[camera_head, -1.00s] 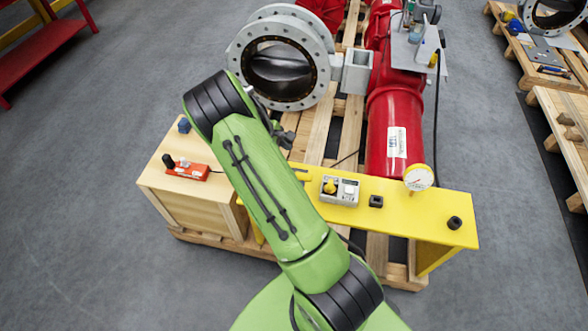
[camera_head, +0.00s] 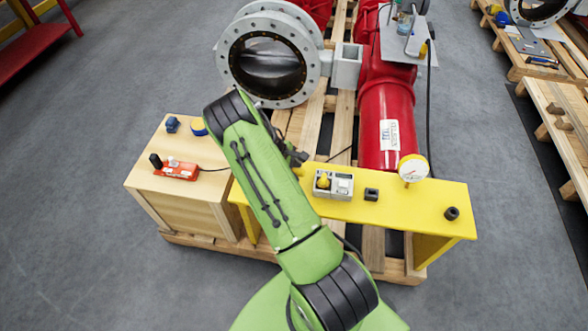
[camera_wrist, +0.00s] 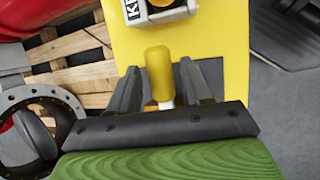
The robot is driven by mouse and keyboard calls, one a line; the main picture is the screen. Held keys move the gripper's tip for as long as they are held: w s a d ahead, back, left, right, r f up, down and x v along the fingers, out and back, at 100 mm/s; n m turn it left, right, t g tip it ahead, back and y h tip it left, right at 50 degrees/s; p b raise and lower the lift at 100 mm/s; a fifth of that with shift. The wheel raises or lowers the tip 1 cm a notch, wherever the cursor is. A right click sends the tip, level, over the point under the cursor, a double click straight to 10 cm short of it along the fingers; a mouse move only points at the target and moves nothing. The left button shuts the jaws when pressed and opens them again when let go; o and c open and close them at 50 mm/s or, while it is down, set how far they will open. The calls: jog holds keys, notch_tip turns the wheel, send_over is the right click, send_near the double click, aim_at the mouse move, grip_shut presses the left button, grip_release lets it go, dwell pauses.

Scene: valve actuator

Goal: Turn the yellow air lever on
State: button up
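The yellow air lever (camera_wrist: 158,75) shows in the wrist view as a rounded yellow handle on a pale stem. It stands between the two dark fingers of my gripper (camera_wrist: 160,88). The fingers are apart, with a narrow gap visible on the lever's right; contact on the left cannot be told. In the head view my gripper (camera_head: 298,158) is mostly hidden behind my green arm. A small yellow piece, apparently the lever (camera_head: 299,171), shows at the arm's right edge above the yellow bench (camera_head: 400,210).
A grey control box with a yellow knob (camera_head: 333,185), a black block (camera_head: 371,194) and a round gauge (camera_head: 413,167) stand on the bench. A wooden box with an orange device (camera_head: 178,171) is at left. Behind are a red cylinder (camera_head: 386,110) and a flanged valve (camera_head: 268,70).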

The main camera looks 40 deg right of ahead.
grip_shut()
